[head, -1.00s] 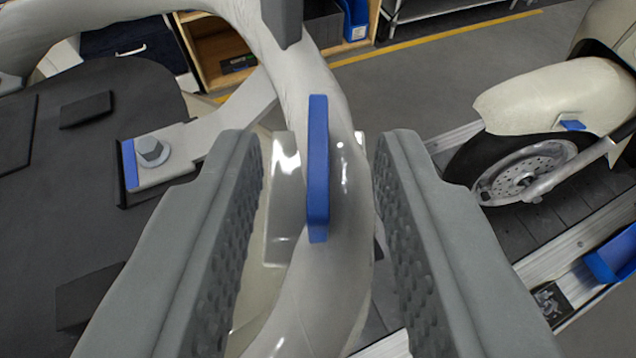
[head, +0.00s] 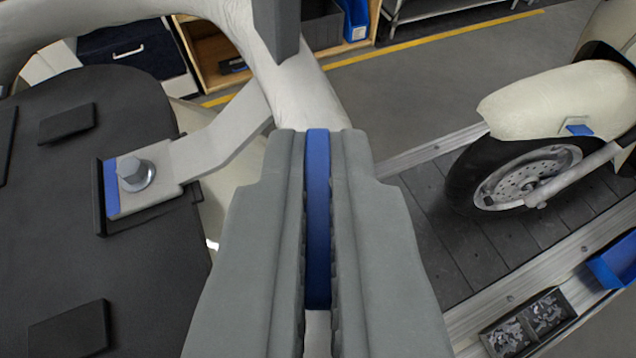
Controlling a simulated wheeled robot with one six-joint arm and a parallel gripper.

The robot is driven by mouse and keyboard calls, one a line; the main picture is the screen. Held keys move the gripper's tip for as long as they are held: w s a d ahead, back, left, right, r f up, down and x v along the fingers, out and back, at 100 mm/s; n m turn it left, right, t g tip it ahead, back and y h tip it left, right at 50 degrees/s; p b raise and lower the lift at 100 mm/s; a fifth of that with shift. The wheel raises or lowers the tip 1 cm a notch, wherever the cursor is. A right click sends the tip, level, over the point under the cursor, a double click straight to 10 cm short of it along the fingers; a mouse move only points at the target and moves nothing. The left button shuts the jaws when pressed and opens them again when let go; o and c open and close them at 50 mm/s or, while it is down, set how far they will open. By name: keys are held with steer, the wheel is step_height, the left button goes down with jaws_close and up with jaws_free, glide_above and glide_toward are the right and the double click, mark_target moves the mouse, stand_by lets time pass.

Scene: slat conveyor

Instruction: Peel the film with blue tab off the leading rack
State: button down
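The blue tab (head: 318,215) stands upright in the middle of the head view. My gripper (head: 318,225) is shut on it, with one grey finger against each side. The rack is a pale tubular frame (head: 300,85) that passes behind the fingers. A flat bracket (head: 220,137) runs from it to a bolt at the left. The clear film is hidden behind my fingers, so I cannot tell whether it still sticks to the rack.
A black seat-like panel (head: 90,220) with a bolt (head: 135,175) lies at the left. A scooter front wheel with cream fender (head: 555,98) stands on the slat conveyor (head: 470,235) at the right. A parts tray (head: 530,320) and blue bin (head: 615,260) sit at its near edge.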

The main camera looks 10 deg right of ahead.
steer(key=shift+s+a+r, duration=0.15)
steer(key=shift+s+r, duration=0.5)
steer(key=shift+r, duration=0.5)
steer(key=shift+s+a+r, duration=0.1)
steer(key=shift+s+r, duration=0.55)
steer(key=shift+r, duration=0.5)
steer(key=shift+s+a+r, duration=0.15)
steer(key=shift+s+r, duration=0.5)
steer(key=shift+r, duration=0.5)
steer(key=shift+r, duration=0.1)
steer(key=s+r, duration=0.4)
steer(key=r, duration=0.2)
steer(key=shift+a+r, duration=0.4)
steer(key=s+r, duration=0.1)
steer(key=r, duration=0.2)
steer(key=s+r, duration=0.1)
steer(key=r, duration=0.1)
steer(key=shift+s+a, duration=0.3)
steer(key=shift+s, duration=0.05)
steer(key=shift+s, duration=0.15)
